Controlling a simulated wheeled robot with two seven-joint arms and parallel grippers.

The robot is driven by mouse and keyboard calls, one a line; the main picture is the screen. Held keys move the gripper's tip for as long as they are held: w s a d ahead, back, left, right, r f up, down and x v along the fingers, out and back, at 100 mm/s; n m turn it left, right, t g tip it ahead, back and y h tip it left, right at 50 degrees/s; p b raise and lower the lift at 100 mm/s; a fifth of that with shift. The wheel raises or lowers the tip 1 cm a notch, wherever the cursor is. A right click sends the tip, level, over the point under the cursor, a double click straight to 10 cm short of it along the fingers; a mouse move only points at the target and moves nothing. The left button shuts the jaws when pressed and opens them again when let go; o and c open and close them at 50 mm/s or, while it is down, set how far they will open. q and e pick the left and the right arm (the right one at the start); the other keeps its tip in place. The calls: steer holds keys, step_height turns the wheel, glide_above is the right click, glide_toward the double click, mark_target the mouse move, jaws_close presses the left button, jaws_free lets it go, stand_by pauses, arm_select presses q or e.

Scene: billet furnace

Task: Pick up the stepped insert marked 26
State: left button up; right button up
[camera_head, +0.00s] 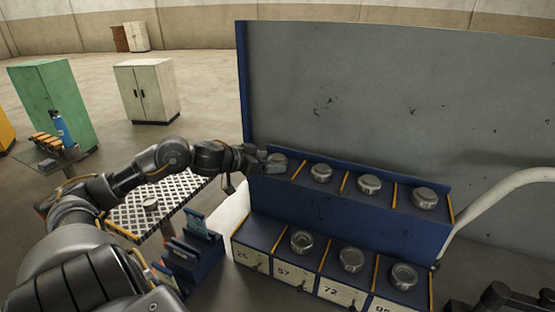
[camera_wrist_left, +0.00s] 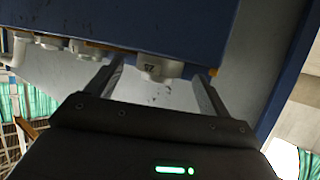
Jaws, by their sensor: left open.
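My left gripper (camera_head: 266,160) is open at the left end of the rack's upper shelf, at the leftmost metal insert (camera_head: 279,161). In the left wrist view, an insert (camera_wrist_left: 158,69) sits between the open fingers (camera_wrist_left: 160,77), with a small dark number I cannot read surely. Other round inserts stand on the upper shelf (camera_head: 321,172) (camera_head: 369,184) (camera_head: 424,197). On the lower shelf, inserts stand in the bays labelled 57 (camera_head: 302,241), 72 (camera_head: 351,259) and the rightmost one (camera_head: 403,275). The lower left bay, whose label (camera_head: 243,256) seems to read 26, looks empty.
The blue rack (camera_head: 340,217) has a tall grey back panel (camera_head: 400,95) and orange dividers. A pale curved handle (camera_head: 490,195) is at right.

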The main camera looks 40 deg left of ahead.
arm_select(q)
steer(key=shift+x, duration=0.8)
steer(key=c, duration=1.4)
steer(key=shift+c, duration=0.6)
steer(key=shift+r, duration=0.1)
